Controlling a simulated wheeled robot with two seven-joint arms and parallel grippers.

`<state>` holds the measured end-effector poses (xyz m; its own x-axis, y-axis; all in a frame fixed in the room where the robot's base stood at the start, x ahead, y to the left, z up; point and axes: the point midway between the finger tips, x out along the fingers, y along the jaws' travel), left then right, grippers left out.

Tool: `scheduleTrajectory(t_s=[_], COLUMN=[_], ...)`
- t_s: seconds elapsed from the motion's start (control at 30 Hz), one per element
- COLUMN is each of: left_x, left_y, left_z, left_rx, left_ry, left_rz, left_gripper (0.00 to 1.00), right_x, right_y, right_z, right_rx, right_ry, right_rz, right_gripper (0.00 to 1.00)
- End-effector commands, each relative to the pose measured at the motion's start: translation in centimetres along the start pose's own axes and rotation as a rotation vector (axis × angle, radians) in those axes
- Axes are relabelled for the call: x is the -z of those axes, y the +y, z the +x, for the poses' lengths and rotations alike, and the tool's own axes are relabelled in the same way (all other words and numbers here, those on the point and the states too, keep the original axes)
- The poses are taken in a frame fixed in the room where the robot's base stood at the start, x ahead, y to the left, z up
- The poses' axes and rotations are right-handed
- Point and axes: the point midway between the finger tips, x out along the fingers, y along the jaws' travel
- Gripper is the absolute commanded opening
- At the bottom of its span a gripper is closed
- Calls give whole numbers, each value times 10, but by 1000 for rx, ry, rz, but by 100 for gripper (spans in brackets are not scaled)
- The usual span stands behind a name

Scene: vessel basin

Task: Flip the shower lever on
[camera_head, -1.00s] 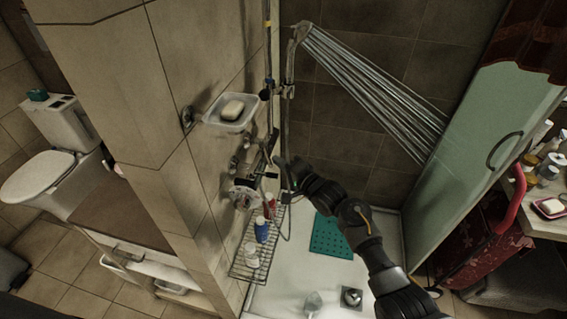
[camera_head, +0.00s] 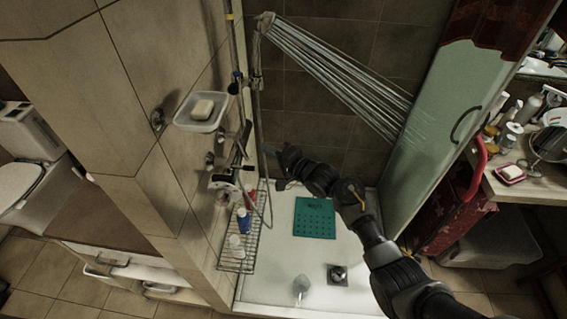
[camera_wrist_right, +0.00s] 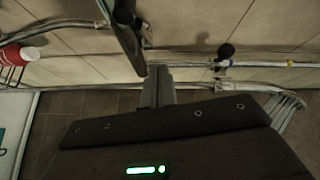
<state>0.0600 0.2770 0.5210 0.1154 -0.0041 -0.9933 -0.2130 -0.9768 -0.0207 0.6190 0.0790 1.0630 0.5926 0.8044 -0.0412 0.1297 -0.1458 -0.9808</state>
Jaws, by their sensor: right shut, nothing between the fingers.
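The shower lever (camera_head: 244,139) is a dark flat handle on the wall-mounted mixer tap, below the soap dish. A dark bar that looks like the lever also shows at the top of the right wrist view (camera_wrist_right: 126,36). Water streams (camera_head: 340,72) from the shower head (camera_head: 266,22) at the top. My right gripper (camera_head: 284,156) is to the right of the lever, with a visible gap between them. Its closed grey fingers also show in the right wrist view (camera_wrist_right: 158,86), holding nothing. My left gripper is out of view.
A soap dish (camera_head: 187,123) sticks out of the wall above the tap. A wire rack (camera_head: 252,258) with bottles is below it. A teal mat (camera_head: 315,229) lies on the white shower floor. A green glass panel (camera_head: 425,140) borders the shower on the right.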

Motion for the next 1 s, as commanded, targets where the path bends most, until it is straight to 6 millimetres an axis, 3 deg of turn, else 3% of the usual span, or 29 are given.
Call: scheduleTrajectory(t_s=[0.03, 0.2, 0.4, 0.6, 1.0], left_x=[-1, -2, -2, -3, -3], left_y=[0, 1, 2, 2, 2], left_z=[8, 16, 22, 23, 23], left_rx=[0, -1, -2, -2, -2], left_ry=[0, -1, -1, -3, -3], left_rz=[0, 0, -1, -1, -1], left_gripper=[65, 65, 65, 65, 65], right_x=[-6, -12, -18, -20, -20], right_y=[9, 6, 4, 2, 1], right_z=[-11, -46, -74, -84, -85], right_rx=[-4, -3, -4, -4, -4], right_ry=[-1, 4, 4, 2, 2], right_rz=[2, 1, 2, 2, 2], right_gripper=[0, 0, 0, 0, 0])
